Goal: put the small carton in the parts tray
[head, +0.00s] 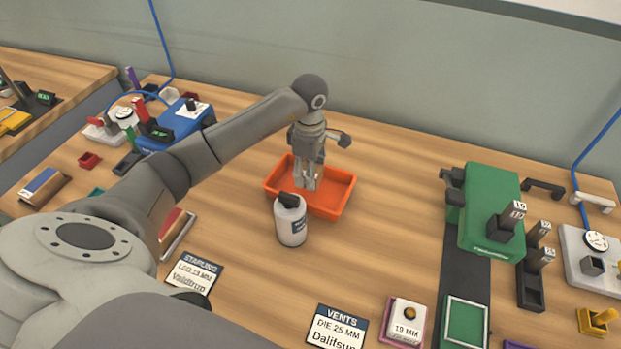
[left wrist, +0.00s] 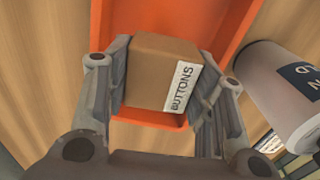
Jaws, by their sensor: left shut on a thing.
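The small carton (left wrist: 158,75) is a brown box with a white label reading BUTTONS. It shows in the left wrist view between the fingers of my left gripper (left wrist: 165,95), which is shut on it. In the head view my left gripper (head: 307,185) points down over the orange parts tray (head: 338,192), and the carton is hidden there. In the left wrist view the tray (left wrist: 215,22) lies beyond and below the carton. I cannot tell whether the carton touches the tray floor. My right gripper is not in view.
A white bottle with a dark cap (head: 290,222) stands right by the tray's front edge. A green press (head: 490,205) stands at the right, and a blue device (head: 175,125) at the back left. Label cards (head: 337,330) lie at the front. The table right of the tray is clear.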

